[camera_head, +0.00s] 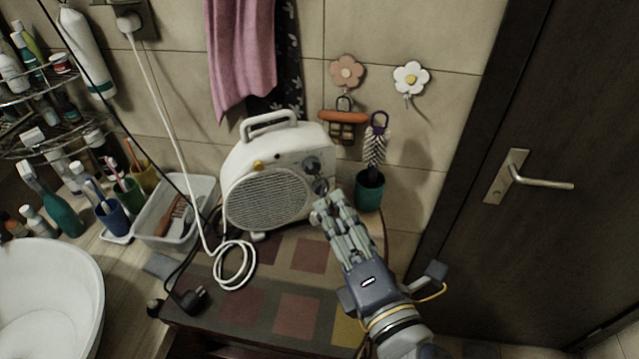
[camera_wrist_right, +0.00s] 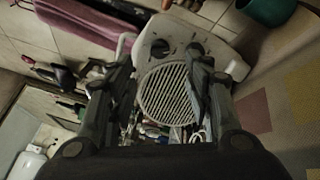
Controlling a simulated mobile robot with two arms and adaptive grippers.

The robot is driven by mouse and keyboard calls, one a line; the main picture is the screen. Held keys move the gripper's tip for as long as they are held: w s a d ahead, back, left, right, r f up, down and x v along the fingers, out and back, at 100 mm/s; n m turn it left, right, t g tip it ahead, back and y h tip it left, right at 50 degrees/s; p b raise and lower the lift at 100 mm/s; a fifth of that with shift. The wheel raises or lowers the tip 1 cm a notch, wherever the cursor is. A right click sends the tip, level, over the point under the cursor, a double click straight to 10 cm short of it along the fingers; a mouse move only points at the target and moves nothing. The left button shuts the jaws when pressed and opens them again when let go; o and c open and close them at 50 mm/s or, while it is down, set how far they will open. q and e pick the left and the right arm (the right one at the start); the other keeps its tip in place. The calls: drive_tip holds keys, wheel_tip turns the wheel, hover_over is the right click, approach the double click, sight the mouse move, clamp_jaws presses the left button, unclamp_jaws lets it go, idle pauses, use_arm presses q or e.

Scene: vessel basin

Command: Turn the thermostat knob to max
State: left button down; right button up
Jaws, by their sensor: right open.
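A white fan heater (camera_head: 268,178) with a round grille and top handle stands on a checkered surface against the tiled wall. Two dark knobs sit on its right part: an upper knob (camera_head: 312,164) and a lower knob (camera_head: 320,186). I cannot tell which is the thermostat or read their settings. My right gripper (camera_head: 328,208) is just below the lower knob in the head view; contact cannot be made out. In the wrist view, its fingers (camera_wrist_right: 163,75) are apart, with the heater grille (camera_wrist_right: 168,92) and a knob (camera_wrist_right: 160,48) between them. My left gripper is not in view.
A teal cup (camera_head: 369,191) with a brush stands close right of the heater. A white cord (camera_head: 237,263) coils in front. A plastic tray (camera_head: 173,213) and a basin (camera_head: 45,296) are at left. A dark door (camera_head: 540,150) stands at right.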

sight(317, 173)
drive_tip(key=p+x, duration=0.2)
drive_tip(key=x, duration=0.7)
drive_tip(key=shift+w+a+r, duration=0.1)
drive_tip(key=shift+w, duration=0.15)
drive_tip(key=shift+w+a, duration=0.2)
drive_tip(key=shift+w, duration=0.3)
drive_tip(key=c, duration=1)
